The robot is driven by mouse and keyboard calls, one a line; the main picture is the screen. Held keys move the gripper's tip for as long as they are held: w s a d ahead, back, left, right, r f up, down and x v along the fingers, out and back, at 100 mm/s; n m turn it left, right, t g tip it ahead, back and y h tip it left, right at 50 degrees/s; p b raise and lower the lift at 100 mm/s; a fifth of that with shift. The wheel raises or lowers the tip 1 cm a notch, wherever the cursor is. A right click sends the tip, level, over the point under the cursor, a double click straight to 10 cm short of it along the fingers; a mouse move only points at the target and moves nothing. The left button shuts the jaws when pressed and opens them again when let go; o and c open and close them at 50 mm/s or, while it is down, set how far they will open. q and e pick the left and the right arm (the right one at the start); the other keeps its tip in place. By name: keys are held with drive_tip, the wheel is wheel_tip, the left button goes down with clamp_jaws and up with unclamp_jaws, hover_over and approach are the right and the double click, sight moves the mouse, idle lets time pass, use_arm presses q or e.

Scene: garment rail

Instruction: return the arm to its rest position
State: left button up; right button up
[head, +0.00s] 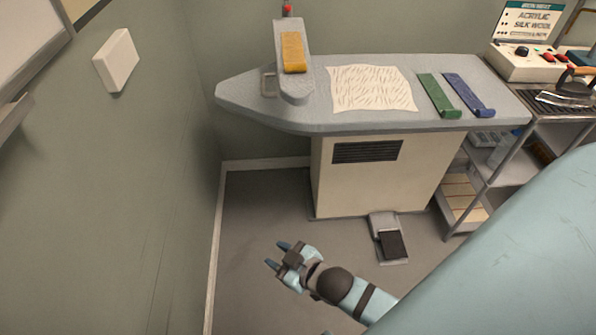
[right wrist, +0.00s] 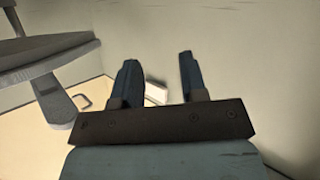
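My right gripper (head: 277,254) is low over the grey floor, in front of and to the left of the pressing table's white base in the head view. Its two dark fingers are apart with nothing between them. In the right wrist view the open fingers (right wrist: 156,80) point toward a pale wall, with a small white block behind them. The right arm comes in from the lower right of the head view. A large pale blue part of my own body fills the lower right corner. My left gripper does not show.
The grey pressing table (head: 460,65) holds a cream cloth (head: 372,89), a green strip (head: 438,95) and a blue strip (head: 469,95). A foot pedal (head: 389,240) stands on the floor. A shelf rack (head: 510,165) is at right. Floor left of the pedal is clear.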

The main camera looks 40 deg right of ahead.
drive_tip(key=s+d+f+m+g, duration=0.1)
drive_tip(key=s+f+m+g, duration=0.1)
drive_tip(key=s+f, duration=0.2)
drive_tip(key=shift+s+m+h, duration=0.3)
drive_tip(key=shift+s+h, duration=0.1)
drive_tip(key=shift+s, duration=0.7)
